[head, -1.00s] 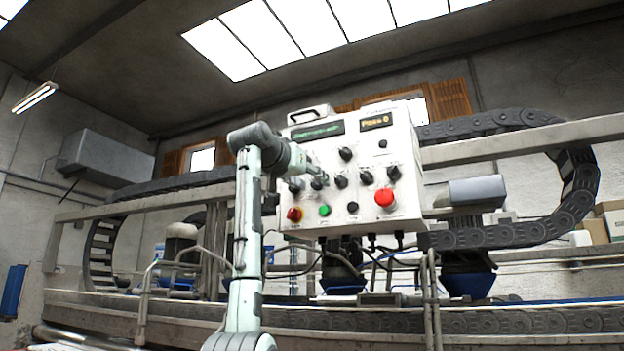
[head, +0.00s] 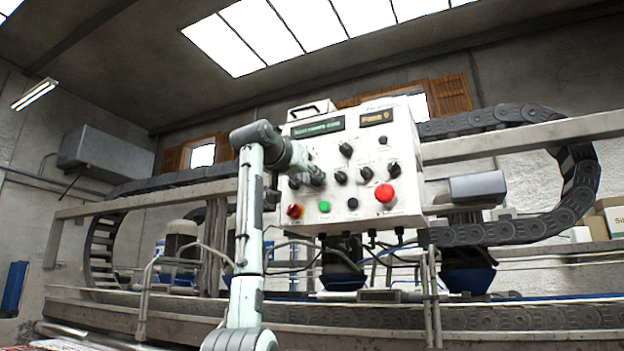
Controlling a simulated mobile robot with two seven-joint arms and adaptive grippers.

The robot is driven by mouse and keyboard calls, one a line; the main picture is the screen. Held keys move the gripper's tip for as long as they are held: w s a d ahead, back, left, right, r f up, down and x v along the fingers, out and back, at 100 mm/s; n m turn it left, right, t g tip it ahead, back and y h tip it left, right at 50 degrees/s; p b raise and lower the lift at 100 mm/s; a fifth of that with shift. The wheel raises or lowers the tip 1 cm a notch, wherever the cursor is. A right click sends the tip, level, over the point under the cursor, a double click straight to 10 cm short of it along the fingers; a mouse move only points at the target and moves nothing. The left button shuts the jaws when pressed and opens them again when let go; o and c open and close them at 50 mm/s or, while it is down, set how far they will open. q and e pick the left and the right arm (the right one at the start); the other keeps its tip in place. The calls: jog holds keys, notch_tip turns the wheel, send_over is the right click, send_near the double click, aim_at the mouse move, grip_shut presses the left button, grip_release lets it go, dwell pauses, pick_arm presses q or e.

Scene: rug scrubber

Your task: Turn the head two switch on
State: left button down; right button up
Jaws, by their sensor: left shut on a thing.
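The white control box (head: 327,160) stands upright in the middle of the head view, with several black rotary switches on its face. My left gripper (head: 315,176) is at the left part of the lower row of switches. It is shut on a black switch, second from the left in that row, which it mostly hides. Its neighbours, a switch to the left (head: 294,183) and one to the right (head: 340,178), are in view. Labels are too small to read. My right gripper is not in view.
Two displays, a green-text one (head: 318,127) and an amber-text one (head: 377,118), sit on top. Rails and cable chains (head: 500,233) lie behind.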

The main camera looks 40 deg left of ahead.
pick_arm(q)
jog(key=shift+m, duration=0.3)
jog(key=m, duration=0.3)
jog(key=shift+m, duration=0.4)
jog(key=m, duration=0.3)
jog(key=shift+m, duration=0.3)
jog(key=m, duration=0.4)
jog(key=shift+a, duration=0.1)
jog(key=shift+m, duration=1.9)
jog(key=c, duration=1.3)
grip_release()
jog(key=shift+r, duration=0.1)
